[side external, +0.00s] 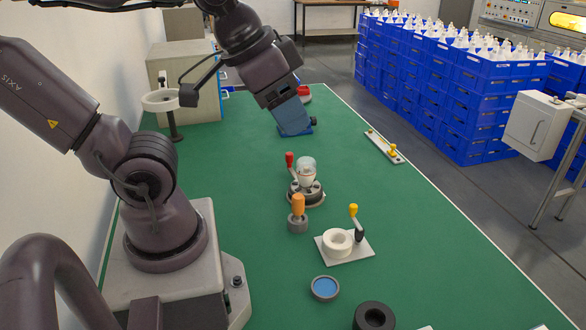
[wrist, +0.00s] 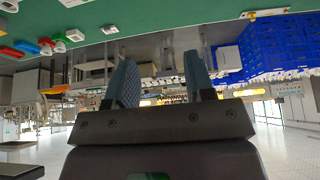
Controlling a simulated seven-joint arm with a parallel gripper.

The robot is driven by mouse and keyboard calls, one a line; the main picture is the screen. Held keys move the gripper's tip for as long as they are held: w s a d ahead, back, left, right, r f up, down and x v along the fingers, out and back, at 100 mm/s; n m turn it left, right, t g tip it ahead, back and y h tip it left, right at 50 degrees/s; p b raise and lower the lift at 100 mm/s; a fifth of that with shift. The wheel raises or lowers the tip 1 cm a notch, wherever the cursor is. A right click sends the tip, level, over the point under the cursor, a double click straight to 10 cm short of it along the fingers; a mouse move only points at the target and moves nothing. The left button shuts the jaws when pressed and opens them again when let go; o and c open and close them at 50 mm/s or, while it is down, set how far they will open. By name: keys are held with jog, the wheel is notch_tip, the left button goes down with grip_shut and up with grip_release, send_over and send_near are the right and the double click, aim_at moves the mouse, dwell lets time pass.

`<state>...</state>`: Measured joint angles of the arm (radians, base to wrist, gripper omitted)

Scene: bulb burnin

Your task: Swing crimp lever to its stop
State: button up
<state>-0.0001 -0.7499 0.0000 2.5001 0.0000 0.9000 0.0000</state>
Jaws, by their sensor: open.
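A dark round fixture (side external: 308,196) stands mid-table with a clear-domed white bulb (side external: 307,172) upright in it. A lever with a red knob (side external: 290,160) stands upright at its left side. A pale plate (side external: 344,246) nearer the camera carries a white ring (side external: 338,242) and a black lever with a yellow knob (side external: 354,211), also upright. I cannot tell which lever is the crimp lever. My gripper (side external: 296,130) is beyond both, pointing down and away from them. Its blue fingers are apart and empty in the wrist view (wrist: 158,70), which shows neither lever clearly.
An orange handle (side external: 298,206) stands in a grey holder in front of the bulb fixture. A blue-centred grey ring (side external: 324,288) and a black ring (side external: 374,318) lie nearer. A strip with yellow knob (side external: 386,148) lies right. Blue crates (side external: 485,110) stand beyond the table.

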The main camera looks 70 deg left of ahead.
jog(key=w+a+f+n+g, duration=0.1)
jog(key=a+f+n+g, duration=0.1)
jog(key=a, duration=0.1)
jog(key=n+g, duration=0.4)
jog(key=n, duration=0.4)
send_over(289, 153)
notch_tip(289, 153, down, 17)
notch_tip(289, 153, down, 12)
jog(key=shift+f, duration=0.25)
grip_shut()
